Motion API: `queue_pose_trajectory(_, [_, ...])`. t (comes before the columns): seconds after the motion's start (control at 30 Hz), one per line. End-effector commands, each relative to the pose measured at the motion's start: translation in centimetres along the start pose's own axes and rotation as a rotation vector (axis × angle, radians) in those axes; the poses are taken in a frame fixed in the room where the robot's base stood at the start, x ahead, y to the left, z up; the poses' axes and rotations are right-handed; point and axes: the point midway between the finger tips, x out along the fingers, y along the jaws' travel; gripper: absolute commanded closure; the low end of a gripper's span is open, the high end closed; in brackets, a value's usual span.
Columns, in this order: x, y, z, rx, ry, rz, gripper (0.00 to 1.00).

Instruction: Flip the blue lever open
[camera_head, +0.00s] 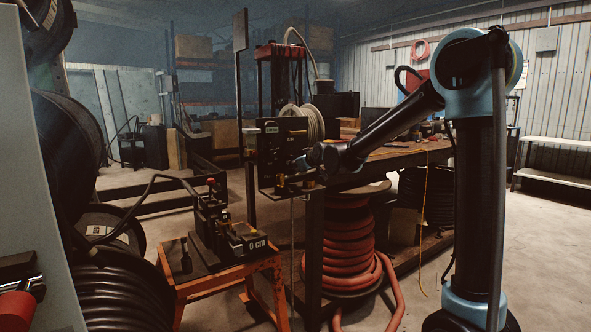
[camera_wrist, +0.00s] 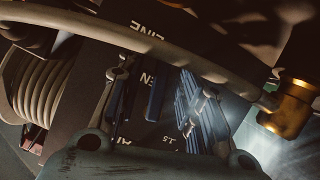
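A dark panel carries white lettering in the wrist view, partly reading "EN" and, upside down, "LINE". A narrow dark blue bar, which looks like the blue lever (camera_wrist: 156,97), stands out against this panel. My gripper (camera_wrist: 158,98) has its two fingers spread on either side of the bar, with dark gaps between; I cannot tell whether either finger touches it. The right finger is brightly lit and looks ribbed. In the head view my gripper (camera_head: 292,181) is at the lower part of the black panel (camera_head: 268,140); the lever is too small to make out there.
A pale hose (camera_wrist: 150,35) crosses the wrist view above the fingers, and a brass fitting (camera_wrist: 290,105) sits close at right. A workbench (camera_head: 400,153) stands behind my arm, with a red hose coil (camera_head: 347,245) below. An orange stand (camera_head: 225,280) is at front left.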

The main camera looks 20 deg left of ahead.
Motion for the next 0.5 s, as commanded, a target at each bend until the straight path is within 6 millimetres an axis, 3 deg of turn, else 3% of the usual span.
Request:
queue_pose_trajectory(0.23, [0.03,0.00,0.01,0.000,0.000,0.000,0.67])
queue_pose_trajectory(0.37, [0.02,0.00,0.01,0.000,0.000,0.000,0.96])
queue_pose_trajectory(0.5, [0.01,0.02,0.01,0.000,0.000,0.000,1.00])
